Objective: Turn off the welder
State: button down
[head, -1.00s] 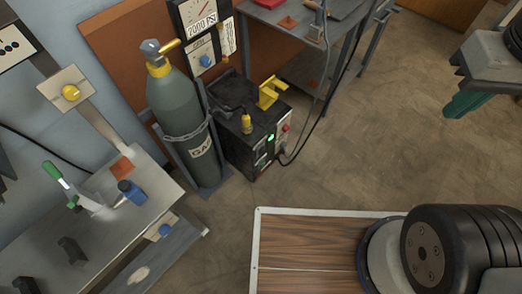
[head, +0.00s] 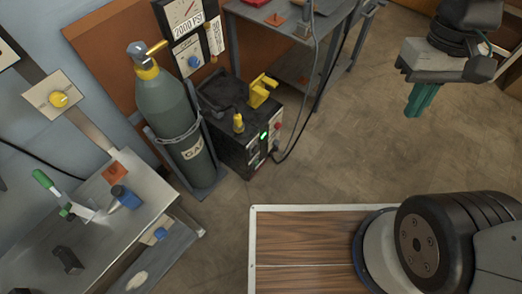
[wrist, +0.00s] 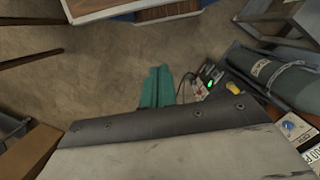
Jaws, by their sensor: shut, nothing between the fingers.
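The welder (head: 232,151) is a black box on the floor beside the gas cylinder. Its front panel has a lit green light (head: 263,136), a red button (head: 278,125) and cables. A yellow handle (head: 263,91) and a yellow knob-like part (head: 238,123) are on top. In the wrist view the welder's panel (wrist: 202,89) shows partly, right of my gripper. My gripper (head: 415,106) has teal fingers, shut and empty, over open floor well to the right of the welder. The fingers also show in the wrist view (wrist: 157,85).
A grey gas cylinder (head: 165,110) in a rack stands left of the welder. A metal workbench (head: 90,230) with tools is at left. A metal table (head: 265,18) is behind. My wooden-topped base is at the bottom. Floor between the welder and gripper is clear.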

jog(key=w+a+f+n+h, duration=0.1)
jog(key=w+f+n, duration=0.45)
jog(key=f, duration=0.85)
jog(key=w+f+n, duration=0.2)
jog(key=w+f, duration=0.7)
jog(key=f, duration=0.5)
jog(key=a+f+n+t+y, duration=0.15)
jog(key=f+n, duration=0.25)
jog(key=f, duration=0.5)
jog(key=a+f+n, duration=0.3)
jog(key=f, duration=0.7)
jog(key=a+f+n+t+y, duration=0.15)
jog(key=f+n, duration=0.25)
jog(key=f, duration=0.5)
jog(key=s+a+f+n+t+y, duration=0.1)
jog(key=a+f+n+t+y, duration=0.1)
jog(key=a+f+n+y, duration=0.3)
jog(key=w+a+r+n+t+y, duration=0.1)
jog(key=w+a+r+n+t, duration=0.2)
jog(key=w+a+n, duration=0.1)
jog(key=shift+w+a, duration=0.6)
jog(key=shift+w, duration=0.35)
jog(key=shift+n, duration=0.25)
